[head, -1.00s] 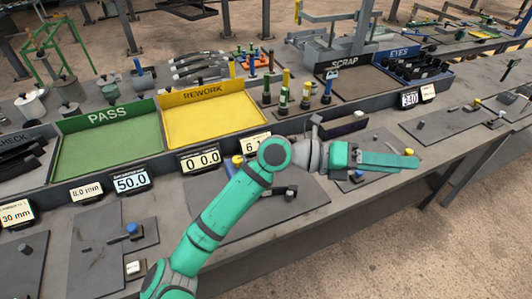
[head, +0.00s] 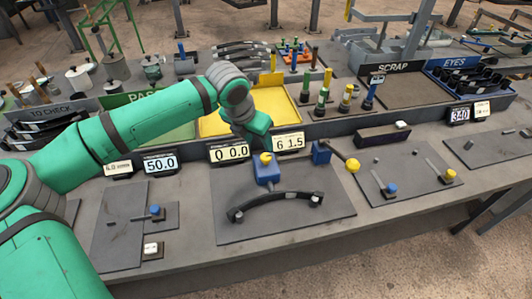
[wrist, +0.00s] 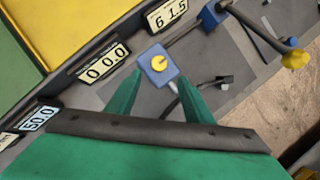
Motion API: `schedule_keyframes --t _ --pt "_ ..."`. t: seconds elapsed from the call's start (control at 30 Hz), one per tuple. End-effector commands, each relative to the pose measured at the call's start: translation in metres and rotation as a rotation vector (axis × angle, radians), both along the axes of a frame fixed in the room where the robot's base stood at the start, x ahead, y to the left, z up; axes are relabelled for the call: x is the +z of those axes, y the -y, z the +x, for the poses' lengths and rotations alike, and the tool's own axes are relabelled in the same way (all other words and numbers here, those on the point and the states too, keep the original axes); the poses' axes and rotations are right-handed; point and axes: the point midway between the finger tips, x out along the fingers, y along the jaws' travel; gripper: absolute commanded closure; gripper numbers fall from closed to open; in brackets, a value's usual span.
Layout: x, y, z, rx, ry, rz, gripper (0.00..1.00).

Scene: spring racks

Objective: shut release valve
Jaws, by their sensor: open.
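A blue block with a round yellow knob (head: 266,160) stands on the middle dark plate, and I take it for the release valve, though no label shows. In the wrist view this knobbed block (wrist: 158,66) lies just beyond and between my fingertips. My gripper (wrist: 157,92) is open, with one green finger on each side and nothing held. In the head view my gripper (head: 257,128) is just behind the block, and its fingertips are largely hidden. I cannot tell whether they touch the block.
A curved dark spring bar (head: 275,204) lies in front of the block. To the right is another blue block (head: 321,152) with a yellow-ended rod (head: 352,166). Display boxes (head: 229,152) reading 0 0.0 and 6 1.5 stand behind. The yellow REWORK tray (head: 290,98) is further back.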

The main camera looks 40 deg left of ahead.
Motion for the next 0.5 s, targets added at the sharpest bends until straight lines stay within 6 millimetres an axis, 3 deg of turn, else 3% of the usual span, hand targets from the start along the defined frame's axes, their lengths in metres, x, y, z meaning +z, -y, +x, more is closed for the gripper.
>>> schedule_keyframes --t 0.17,0.5 --pt "-0.015 -0.002 0.005 0.003 -0.004 0.003 0.53" --pt "-0.070 -0.003 0.028 0.002 -0.004 0.001 0.53"
